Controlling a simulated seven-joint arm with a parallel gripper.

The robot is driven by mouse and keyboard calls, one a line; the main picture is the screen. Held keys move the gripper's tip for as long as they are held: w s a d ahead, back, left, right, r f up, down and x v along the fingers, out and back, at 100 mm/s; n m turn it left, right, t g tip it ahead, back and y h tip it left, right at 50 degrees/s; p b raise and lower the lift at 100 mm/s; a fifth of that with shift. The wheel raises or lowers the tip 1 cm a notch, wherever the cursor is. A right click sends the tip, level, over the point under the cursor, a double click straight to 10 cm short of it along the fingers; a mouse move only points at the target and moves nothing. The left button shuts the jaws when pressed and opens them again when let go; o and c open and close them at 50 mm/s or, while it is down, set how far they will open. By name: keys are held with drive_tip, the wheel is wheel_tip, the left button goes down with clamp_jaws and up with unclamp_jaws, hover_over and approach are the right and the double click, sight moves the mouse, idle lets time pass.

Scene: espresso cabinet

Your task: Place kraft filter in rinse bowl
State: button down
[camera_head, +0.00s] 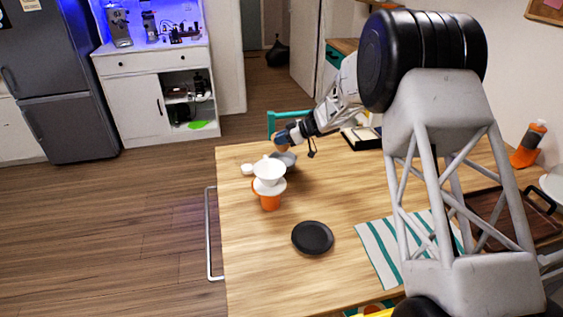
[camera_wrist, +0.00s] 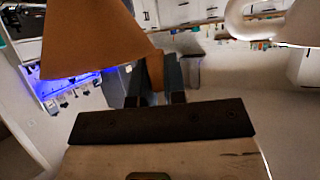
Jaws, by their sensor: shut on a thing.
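The kraft filter is a brown paper cone (camera_wrist: 92,40) that fills the upper left of the wrist view. My gripper (camera_wrist: 155,85) is shut on a narrow brown part of it. In the head view my gripper (camera_head: 282,137) is over the far left part of the table, with the filter only a small brown patch. A grey bowl (camera_head: 289,158), which looks like the rinse bowl, stands just below the gripper in the picture and is partly hidden behind the white dripper. I cannot tell the height of the filter above the bowl.
A white dripper (camera_head: 269,169) sits on an orange cup (camera_head: 270,201) in front of the bowl. A small white item (camera_head: 247,169) is to its left. A dark plate (camera_head: 312,237) and striped cloth (camera_head: 379,249) lie nearer. The table between cup and plate is bare.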

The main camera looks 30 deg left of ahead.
sight(281, 149)
drive_tip(key=shift+f, duration=2.45)
drive_tip(key=shift+f, duration=1.85)
drive_tip(key=shift+f, duration=0.15)
drive_tip(key=c, duration=1.2)
unclamp_jaws()
drive_tip(key=shift+d+r, duration=0.1)
drive_tip(key=shift+r, duration=0.1)
drive_tip(key=v, duration=1.1)
drive_tip(key=shift+w+d+r, duration=0.1)
drive_tip(key=shift+d+r, duration=0.05)
drive_tip(key=shift+d, duration=0.25)
